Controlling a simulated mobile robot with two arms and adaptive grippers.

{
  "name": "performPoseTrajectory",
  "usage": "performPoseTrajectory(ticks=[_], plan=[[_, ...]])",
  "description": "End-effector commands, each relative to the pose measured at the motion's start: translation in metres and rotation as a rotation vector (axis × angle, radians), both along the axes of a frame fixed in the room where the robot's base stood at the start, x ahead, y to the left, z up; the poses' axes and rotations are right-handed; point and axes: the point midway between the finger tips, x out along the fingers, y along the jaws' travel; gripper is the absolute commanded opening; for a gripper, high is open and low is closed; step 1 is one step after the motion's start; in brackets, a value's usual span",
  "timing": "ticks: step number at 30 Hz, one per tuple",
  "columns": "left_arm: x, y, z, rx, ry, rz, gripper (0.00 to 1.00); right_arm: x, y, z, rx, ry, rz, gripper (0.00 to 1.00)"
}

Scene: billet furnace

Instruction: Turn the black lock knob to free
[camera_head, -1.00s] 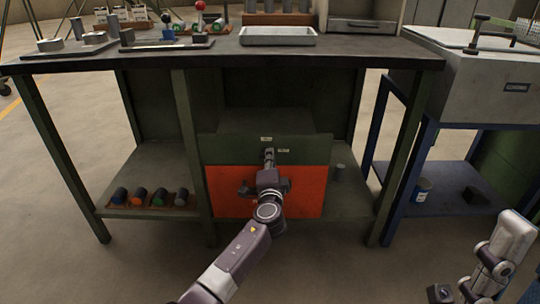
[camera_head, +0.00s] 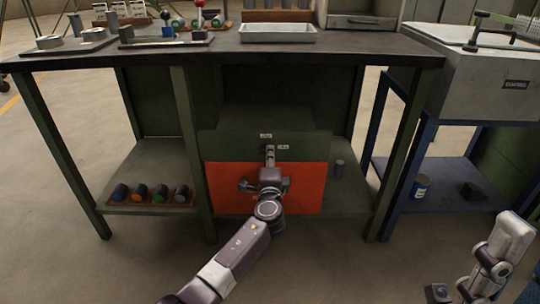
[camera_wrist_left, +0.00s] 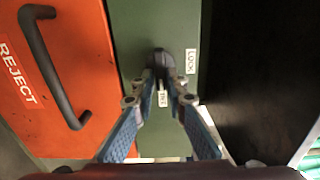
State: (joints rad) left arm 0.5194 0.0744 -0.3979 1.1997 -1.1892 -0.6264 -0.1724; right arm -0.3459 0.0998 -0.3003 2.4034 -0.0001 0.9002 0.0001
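The black lock knob (camera_wrist_left: 162,62) sits on a green panel (camera_wrist_left: 184,20) in the left wrist view. A LOCK label (camera_wrist_left: 191,61) is to its right, and a partly covered FREE label (camera_wrist_left: 163,98) is below it, between my fingers. My left gripper (camera_wrist_left: 161,76) is closed around the knob, one finger on each side. In the head view my left gripper (camera_head: 270,158) reaches the green panel under the bench; its hand hides most of the knob there. The knob's exact pointing is hard to tell. My right arm is at the lower right; its fingers cannot be made out.
An orange REJECT front (camera_head: 306,188) with a black handle (camera_wrist_left: 52,68) lies just below the green panel. Bench legs (camera_head: 191,150) stand left and right. A lower shelf (camera_head: 150,160) holds several dark cylinders. A tray (camera_head: 278,34) is on the bench top (camera_head: 345,48).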

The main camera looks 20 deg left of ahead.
Motion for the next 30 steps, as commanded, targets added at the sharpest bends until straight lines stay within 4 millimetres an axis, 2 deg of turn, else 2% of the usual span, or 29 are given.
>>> performPoseTrajectory(ticks=[1,3,11,16,20,30], plan=[[0.000,0.000,-0.001,-0.001,0.002,-0.001,0.20,0.000,0.000,0.000,0.000,-0.002,0.000,0.40],[0.000,0.000,-0.001,-0.001,0.001,-0.001,0.28,0.000,0.000,0.001,0.000,-0.003,0.000,0.40],[0.000,0.000,0.000,-0.002,-0.001,0.000,0.28,0.002,0.000,-0.002,-0.003,0.008,-0.001,0.40],[-0.008,-0.002,0.000,-0.004,-0.001,-0.001,0.28,0.002,0.000,-0.003,-0.002,0.010,-0.001,0.40],[-0.024,-0.007,-0.001,-0.004,0.000,-0.001,0.28,0.002,0.000,-0.003,-0.002,0.009,0.000,0.40],[-0.086,-0.025,-0.001,-0.003,0.001,-0.001,0.28,0.002,0.000,-0.002,-0.002,0.008,0.000,0.40]])
